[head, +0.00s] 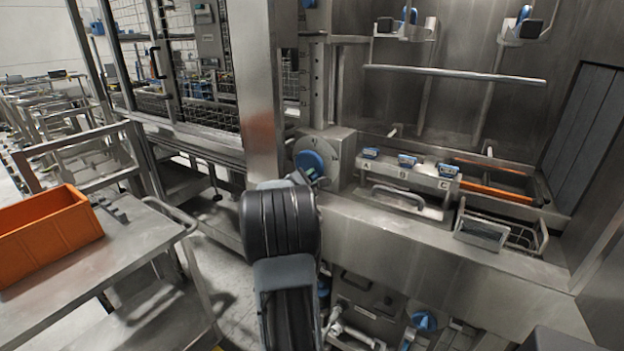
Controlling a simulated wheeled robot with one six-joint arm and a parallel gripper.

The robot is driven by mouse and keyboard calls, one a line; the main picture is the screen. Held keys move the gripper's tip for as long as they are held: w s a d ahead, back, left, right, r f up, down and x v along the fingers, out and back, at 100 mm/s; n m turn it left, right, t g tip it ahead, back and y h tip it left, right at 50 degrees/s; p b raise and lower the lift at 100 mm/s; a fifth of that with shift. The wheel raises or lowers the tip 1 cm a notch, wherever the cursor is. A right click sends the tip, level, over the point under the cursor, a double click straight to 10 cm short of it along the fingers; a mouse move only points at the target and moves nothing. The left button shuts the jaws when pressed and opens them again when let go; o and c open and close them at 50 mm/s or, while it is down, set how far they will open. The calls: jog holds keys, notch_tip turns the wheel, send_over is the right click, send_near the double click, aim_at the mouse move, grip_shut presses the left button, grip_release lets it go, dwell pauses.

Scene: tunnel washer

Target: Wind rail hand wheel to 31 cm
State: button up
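A blue round hand wheel (309,161) sits on the front of a grey metal housing (341,158) at the foot of a vertical post, near the middle of the head view. A disc with fine marks shows around the wheel, but no setting can be read. My arm reaches up from the bottom centre, and my gripper (304,179) is at the lower edge of the wheel. My arm hides most of the gripper. I cannot tell whether its fingers touch or hold the wheel. A horizontal rail (455,75) runs across the back wall of the washer at upper right.
A steel trolley (125,255) with an orange crate (45,232) stands close on the left. Right of the wheel are a ledge with blue-topped parts marked A, B and C (405,172), a handle (398,196) and a wire basket (500,231). A blue knob (425,321) is below.

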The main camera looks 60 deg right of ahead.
grip_shut()
jog(key=shift+f+m+b, duration=0.4)
jog(key=shift+b, duration=0.85)
jog(key=shift+w+m+b, duration=0.15)
jog(key=shift+m+b, duration=0.25)
jog(key=shift+b, duration=0.45)
jog(key=shift+r, duration=0.15)
jog(key=shift+o, duration=2.2)
grip_release()
jog(key=a, duration=1.4)
jog(key=shift+d, duration=0.1)
